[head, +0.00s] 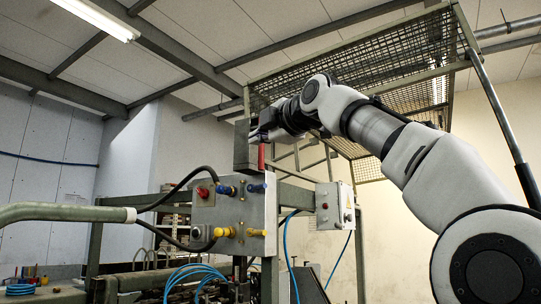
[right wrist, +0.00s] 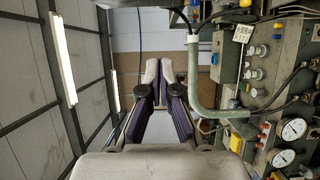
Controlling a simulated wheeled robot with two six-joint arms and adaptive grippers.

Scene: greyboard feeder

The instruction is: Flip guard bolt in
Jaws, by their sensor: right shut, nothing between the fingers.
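My right gripper (head: 262,132) is at the end of my raised white arm, in front of a grey box-shaped post above the valve panel. In the right wrist view my right gripper (right wrist: 159,68) shows its two purple-lined fingers with tips together and nothing between them. A red upright piece (head: 262,157) sits just below the gripper in the head view; I cannot tell if they touch, or if it is the guard bolt. The mesh guard (head: 350,60) hangs in its frame behind and above my arm. I cannot make out a bolt for certain. My left gripper is not in view.
A grey panel (head: 232,205) carries red, blue and yellow fittings with black hoses. A thick green pipe (head: 65,212) comes in from the left. A small control box (head: 335,206) stands right of the panel. Gauges (right wrist: 293,129) and knobs line the right of the wrist view.

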